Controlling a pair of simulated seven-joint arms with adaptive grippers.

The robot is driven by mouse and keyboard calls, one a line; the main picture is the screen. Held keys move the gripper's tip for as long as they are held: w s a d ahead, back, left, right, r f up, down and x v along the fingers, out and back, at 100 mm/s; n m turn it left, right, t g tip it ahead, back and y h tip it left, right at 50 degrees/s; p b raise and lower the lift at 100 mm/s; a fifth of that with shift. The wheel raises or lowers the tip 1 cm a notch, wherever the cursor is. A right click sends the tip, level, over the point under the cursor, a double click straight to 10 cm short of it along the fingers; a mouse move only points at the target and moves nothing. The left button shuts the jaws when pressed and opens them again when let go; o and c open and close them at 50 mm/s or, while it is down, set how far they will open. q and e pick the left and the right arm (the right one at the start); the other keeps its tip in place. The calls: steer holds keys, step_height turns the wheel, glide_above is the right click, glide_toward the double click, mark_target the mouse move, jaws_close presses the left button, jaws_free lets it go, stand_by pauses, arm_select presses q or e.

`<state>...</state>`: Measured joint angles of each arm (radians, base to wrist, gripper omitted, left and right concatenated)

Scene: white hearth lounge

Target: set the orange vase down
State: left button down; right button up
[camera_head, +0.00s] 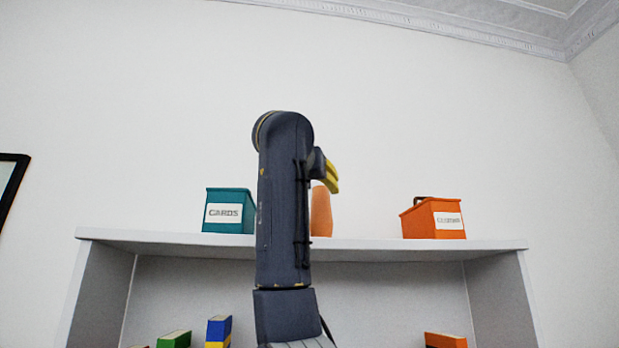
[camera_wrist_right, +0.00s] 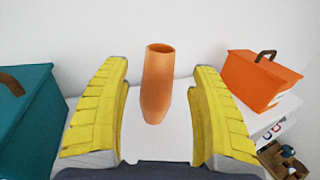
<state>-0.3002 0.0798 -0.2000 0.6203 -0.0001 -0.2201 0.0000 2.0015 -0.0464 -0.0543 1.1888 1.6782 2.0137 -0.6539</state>
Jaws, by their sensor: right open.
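The orange vase (camera_head: 321,212) stands upright on the top of the white shelf unit, partly hidden behind my right arm in the head view. In the right wrist view the vase (camera_wrist_right: 157,85) shows whole, with its round open mouth up. My right gripper (camera_head: 331,178) is at the vase's height or just above, its yellow fingers seen from the side. In the right wrist view the gripper (camera_wrist_right: 162,110) is open, one finger on each side of the vase, with clear gaps between. The vase appears beyond the fingertips or between them; the exact depth is hard to tell. My left gripper is not in view.
A teal box labelled CARDS (camera_head: 229,211) stands left on the shelf top (camera_head: 370,244). An orange box (camera_head: 433,218) with a brown handle stands right. Blocks or books (camera_head: 218,331) show on the lower shelf. The wall is close behind.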

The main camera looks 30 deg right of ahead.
steer(key=shift+v, duration=2.85)
